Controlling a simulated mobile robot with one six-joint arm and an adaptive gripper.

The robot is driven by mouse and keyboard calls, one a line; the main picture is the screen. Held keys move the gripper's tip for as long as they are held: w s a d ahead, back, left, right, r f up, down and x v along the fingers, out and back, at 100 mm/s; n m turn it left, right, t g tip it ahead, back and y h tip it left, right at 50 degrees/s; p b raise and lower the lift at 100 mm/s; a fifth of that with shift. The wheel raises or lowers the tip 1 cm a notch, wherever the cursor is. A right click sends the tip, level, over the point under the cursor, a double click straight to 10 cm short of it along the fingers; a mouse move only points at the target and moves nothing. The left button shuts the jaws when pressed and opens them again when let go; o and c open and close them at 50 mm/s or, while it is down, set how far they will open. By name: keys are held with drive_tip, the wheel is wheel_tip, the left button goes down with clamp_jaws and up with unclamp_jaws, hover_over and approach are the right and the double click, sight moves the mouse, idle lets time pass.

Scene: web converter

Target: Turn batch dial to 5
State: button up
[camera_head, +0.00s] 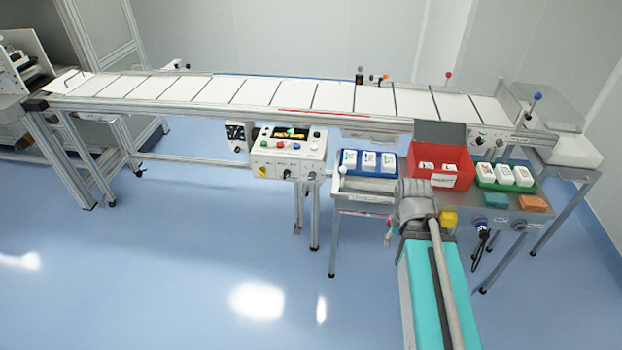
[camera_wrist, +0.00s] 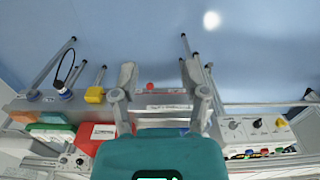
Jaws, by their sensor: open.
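The control box (camera_head: 288,155) stands in front of the conveyor, left of the tray table, with a screen, coloured buttons and knobs. My gripper (camera_wrist: 159,75) is open and empty, apart from the box. In the head view my arm hides most of it.
The table holds a blue tray (camera_head: 342,186), a red bin (camera_head: 455,157) and a green tray (camera_head: 482,184). A yellow block (camera_head: 449,218) sits at its front edge. A small panel (camera_head: 238,134) stands left of the control box. The floor (camera_head: 180,260) in front is clear.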

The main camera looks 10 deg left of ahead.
drive_tip(key=shift+o, duration=0.9)
drive_tip(key=w+f+n+t+h+b, duration=0.35)
drive_tip(key=w+f+n+b, duration=0.25)
drive_tip(key=w+f+b, duration=0.3)
drive_tip(key=n+t+y+b, duration=0.3)
drive_tip(key=n+t+b, duration=1.2)
drive_tip(key=n+b, duration=1.3)
approach(312, 178)
drive_tip(key=s+p, duration=0.2)
drive_tip(key=s, duration=0.2)
drive_tip(key=shift+w+a+r+n+g, duration=0.2)
drive_tip(key=shift+n+g, duration=0.05)
drive_tip(key=shift+n, duration=0.05)
drive_tip(key=w, duration=1.3)
drive_tip(key=shift+w+d, duration=0.3)
drive_tip(key=shift+w, duration=0.1)
